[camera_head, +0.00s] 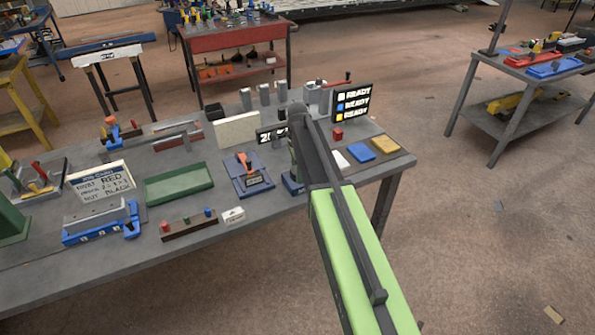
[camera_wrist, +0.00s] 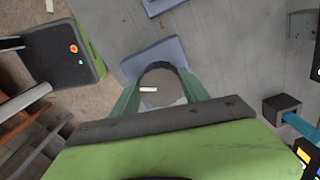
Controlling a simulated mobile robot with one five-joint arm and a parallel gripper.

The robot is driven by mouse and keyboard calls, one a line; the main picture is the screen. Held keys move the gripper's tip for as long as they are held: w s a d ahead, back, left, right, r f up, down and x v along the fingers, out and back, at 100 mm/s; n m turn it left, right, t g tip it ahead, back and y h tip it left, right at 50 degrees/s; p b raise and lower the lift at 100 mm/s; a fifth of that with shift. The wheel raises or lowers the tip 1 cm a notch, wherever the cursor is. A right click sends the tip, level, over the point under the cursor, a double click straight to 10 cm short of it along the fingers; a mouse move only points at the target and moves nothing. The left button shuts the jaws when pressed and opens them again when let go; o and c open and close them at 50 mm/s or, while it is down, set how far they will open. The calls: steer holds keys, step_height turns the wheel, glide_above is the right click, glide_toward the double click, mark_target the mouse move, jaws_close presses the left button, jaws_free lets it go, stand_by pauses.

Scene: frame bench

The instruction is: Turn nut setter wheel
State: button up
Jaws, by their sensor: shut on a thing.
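The nut setter wheel (camera_wrist: 162,88) shows in the wrist view as a round grey disc with a short white mark, on a blue-grey base (camera_wrist: 168,52). The green fingers of my gripper (camera_wrist: 160,95) are on its left and right sides, shut on it. In the head view my green arm and dark wrist cover the wheel. Only part of the blue base (camera_head: 291,184) shows there, beside my wrist, with a green finger above it.
A black display (camera_head: 352,103) with READY lines stands behind my wrist. A blue stand with an orange-handled part (camera_head: 247,175) is to the left, then a green tray (camera_head: 178,184). White, blue and yellow blocks (camera_head: 360,151) lie to the right.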

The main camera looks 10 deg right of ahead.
steer(key=shift+s+m, duration=0.1)
steer(key=shift+m, duration=0.2)
stand_by(0.4)
steer(key=o, duration=1.4)
step_height(320, 180, up, 18)
steer(key=p, duration=1.7)
steer(key=shift+f, duration=0.25)
